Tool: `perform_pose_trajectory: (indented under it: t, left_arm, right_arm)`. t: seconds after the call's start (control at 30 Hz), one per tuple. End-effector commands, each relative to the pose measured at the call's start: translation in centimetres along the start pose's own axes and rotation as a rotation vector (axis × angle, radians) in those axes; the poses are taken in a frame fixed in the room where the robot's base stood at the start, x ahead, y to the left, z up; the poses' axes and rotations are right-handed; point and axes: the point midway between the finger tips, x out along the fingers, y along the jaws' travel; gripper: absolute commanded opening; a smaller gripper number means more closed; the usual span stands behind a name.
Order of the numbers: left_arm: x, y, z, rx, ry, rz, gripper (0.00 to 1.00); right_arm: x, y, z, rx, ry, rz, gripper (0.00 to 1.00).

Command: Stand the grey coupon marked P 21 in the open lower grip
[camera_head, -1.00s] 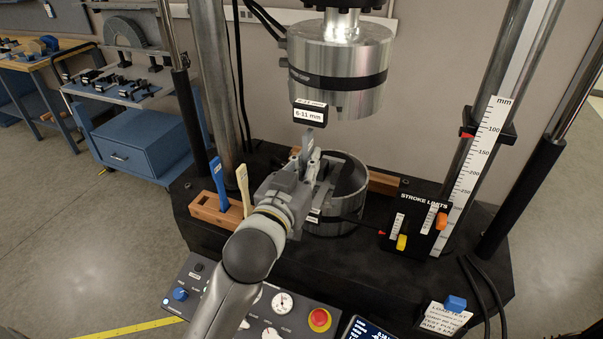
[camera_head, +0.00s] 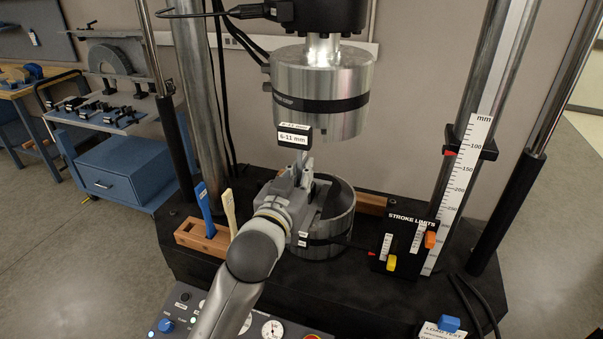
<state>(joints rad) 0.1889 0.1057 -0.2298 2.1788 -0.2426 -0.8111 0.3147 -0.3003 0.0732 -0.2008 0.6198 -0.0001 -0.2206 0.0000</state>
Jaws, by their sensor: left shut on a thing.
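My left gripper (camera_head: 304,178) comes in from the lower left and is shut on the grey coupon (camera_head: 301,158). A short grey piece of the coupon shows upright above the fingers; its lower part and any P 21 marking are hidden. The lower grip (camera_head: 332,229) is a silver ring-shaped cylinder with a dark band. The fingers are at its rear left rim in the picture; I cannot tell whether the coupon is inside the opening. The upper grip (camera_head: 321,80) hangs above, with a black block labelled 6-11 mm (camera_head: 293,137) below it. My right gripper is not in view.
The stroke limits panel (camera_head: 405,245) and a scale (camera_head: 462,190) are at right. Steel columns flank the grips.

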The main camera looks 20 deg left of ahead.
Motion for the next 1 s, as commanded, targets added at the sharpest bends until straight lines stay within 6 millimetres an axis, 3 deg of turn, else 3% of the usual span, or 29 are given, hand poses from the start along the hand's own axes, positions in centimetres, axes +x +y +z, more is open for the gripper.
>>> perform_pose_trajectory:
  t: [1.0]
  left_arm:
    - [4.8, 0.0, -0.1, -0.001, 0.002, 0.0, 0.0]
  right_arm:
    - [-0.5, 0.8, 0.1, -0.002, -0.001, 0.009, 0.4]
